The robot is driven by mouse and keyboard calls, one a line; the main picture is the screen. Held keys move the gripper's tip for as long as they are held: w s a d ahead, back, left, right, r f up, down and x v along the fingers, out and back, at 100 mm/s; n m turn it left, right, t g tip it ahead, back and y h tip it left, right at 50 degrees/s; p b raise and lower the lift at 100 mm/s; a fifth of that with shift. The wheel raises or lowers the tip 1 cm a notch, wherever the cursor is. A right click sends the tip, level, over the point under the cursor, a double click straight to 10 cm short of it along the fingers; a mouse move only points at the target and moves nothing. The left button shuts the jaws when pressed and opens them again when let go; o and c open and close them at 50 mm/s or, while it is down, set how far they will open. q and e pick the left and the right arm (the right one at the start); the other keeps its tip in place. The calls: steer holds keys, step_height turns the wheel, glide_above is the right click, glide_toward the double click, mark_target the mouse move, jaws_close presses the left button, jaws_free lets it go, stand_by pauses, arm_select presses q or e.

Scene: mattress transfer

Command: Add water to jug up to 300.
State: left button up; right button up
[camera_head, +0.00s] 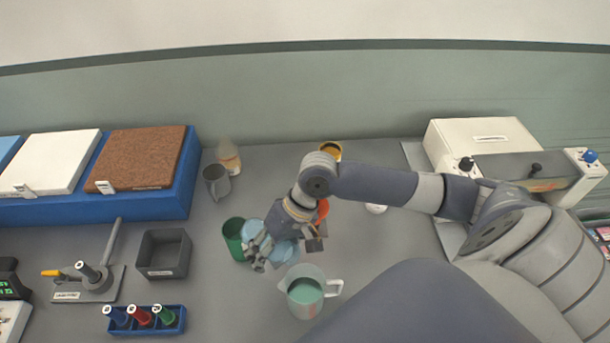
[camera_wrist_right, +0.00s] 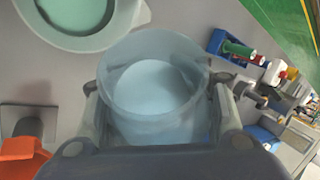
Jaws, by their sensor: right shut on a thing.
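A clear jug with a handle (camera_head: 305,292) stands on the table at the lower middle of the head view. It looks greenish inside; no scale mark is readable. Its rim also shows at the top left of the right wrist view (camera_wrist_right: 78,38). My right gripper (camera_head: 287,244) is shut on a translucent cup (camera_head: 285,252), behind and left of the jug. In the right wrist view the cup (camera_wrist_right: 155,118) sits between the fingers with pale blue liquid inside. Whether it touches the table is unclear. My left gripper is not in view.
A grey metal pitcher (camera_head: 216,181) and a bottle (camera_head: 229,156) stand farther back. Table right of the jug is covered by my arm.

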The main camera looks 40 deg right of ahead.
mark_target(271, 256)
steer(key=r+g+p, duration=0.1)
steer(key=r+p, duration=0.2)
steer(key=p, duration=0.1)
steer(key=shift+s+r+p, duration=0.1)
steer(key=shift+s+p, duration=0.1)
steer(key=shift+p, duration=0.15)
steer(key=shift+f, duration=0.4)
steer(key=shift+s+d+r+m+g, duration=0.15)
steer(key=shift+r+m+g, duration=0.15)
steer(key=shift+r+g, duration=0.35)
steer(key=shift+s+f+g+h, duration=0.4)
steer(key=shift+f+g, duration=0.15)
steer(key=shift+g, duration=0.1)
steer(key=shift+s+r+m+g, duration=0.1)
steer(key=shift+r+m+g, duration=0.3)
steer(key=shift+g, duration=0.6)
steer(key=shift+f+m+g, duration=0.25)
steer(key=shift+m+g, duration=0.05)
steer(key=shift+g, duration=0.3)
steer(key=shift+w+r+m+g+h, duration=0.15)
steer(key=shift+w+m+g, duration=0.1)
steer(key=shift+g, duration=0.65)
steer(key=shift+w+r+m+g+h, duration=0.15)
steer(key=shift+w+m+g, duration=0.1)
steer(key=shift+g, duration=0.65)
steer(key=shift+w+f+m+g, duration=0.15)
steer(key=shift+f+m+g, duration=0.15)
steer(key=shift+f+g, duration=0.45)
